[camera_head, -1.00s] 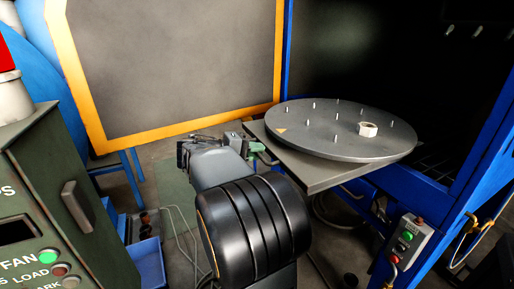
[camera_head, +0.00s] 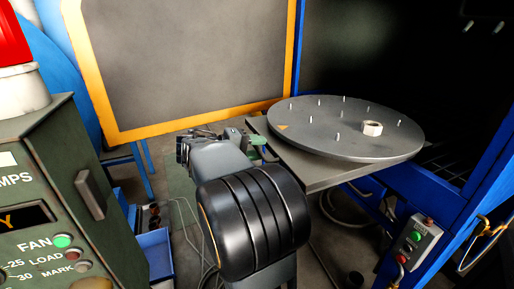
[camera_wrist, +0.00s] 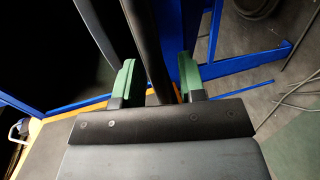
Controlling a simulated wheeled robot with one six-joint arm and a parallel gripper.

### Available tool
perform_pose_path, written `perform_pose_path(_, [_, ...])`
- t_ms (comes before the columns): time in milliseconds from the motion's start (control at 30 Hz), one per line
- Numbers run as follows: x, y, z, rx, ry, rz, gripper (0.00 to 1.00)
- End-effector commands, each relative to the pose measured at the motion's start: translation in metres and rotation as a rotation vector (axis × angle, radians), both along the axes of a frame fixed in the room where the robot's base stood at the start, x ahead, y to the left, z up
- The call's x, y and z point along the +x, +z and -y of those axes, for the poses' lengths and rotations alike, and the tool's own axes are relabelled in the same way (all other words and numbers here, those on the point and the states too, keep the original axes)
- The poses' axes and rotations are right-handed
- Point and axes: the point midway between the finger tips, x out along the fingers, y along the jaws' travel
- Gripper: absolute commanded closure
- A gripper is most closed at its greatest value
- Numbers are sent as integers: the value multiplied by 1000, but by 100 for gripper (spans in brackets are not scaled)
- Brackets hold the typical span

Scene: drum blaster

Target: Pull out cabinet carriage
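The cabinet carriage is a grey plate (camera_head: 315,178) with a round pegged turntable (camera_head: 345,145) on it, jutting from the blue cabinet's open dark mouth. My gripper (camera_head: 256,140) is at the plate's left side, low near its edge; my arm partly hides it. In the wrist view, the two green fingers of my gripper (camera_wrist: 156,80) stand apart. A dark bar (camera_wrist: 146,40) runs lengthwise between them, with a visible gap at the right finger. I cannot tell whether the bar touches either finger.
The orange-edged cabinet door (camera_head: 190,60) stands open behind. A green control panel (camera_head: 60,210) is close at the left, and blue bins (camera_head: 154,255) stand beside it. A button box (camera_head: 413,242) hangs on the blue frame at the right. A white roll (camera_head: 372,128) lies on the turntable.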

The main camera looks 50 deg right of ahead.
Motion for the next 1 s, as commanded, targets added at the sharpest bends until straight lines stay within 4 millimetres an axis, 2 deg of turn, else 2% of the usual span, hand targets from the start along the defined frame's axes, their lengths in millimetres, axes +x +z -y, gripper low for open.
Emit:
perform_pose_path(233, [1,1,-1,-2,2,1,63])
perform_pose_path(367, [7,5,-10,-1,4,0,63])
perform_pose_path(800, [47,23,-84,-1,4,-1,63])
perform_pose_path(1000, [59,27,-107,0,3,0,63])
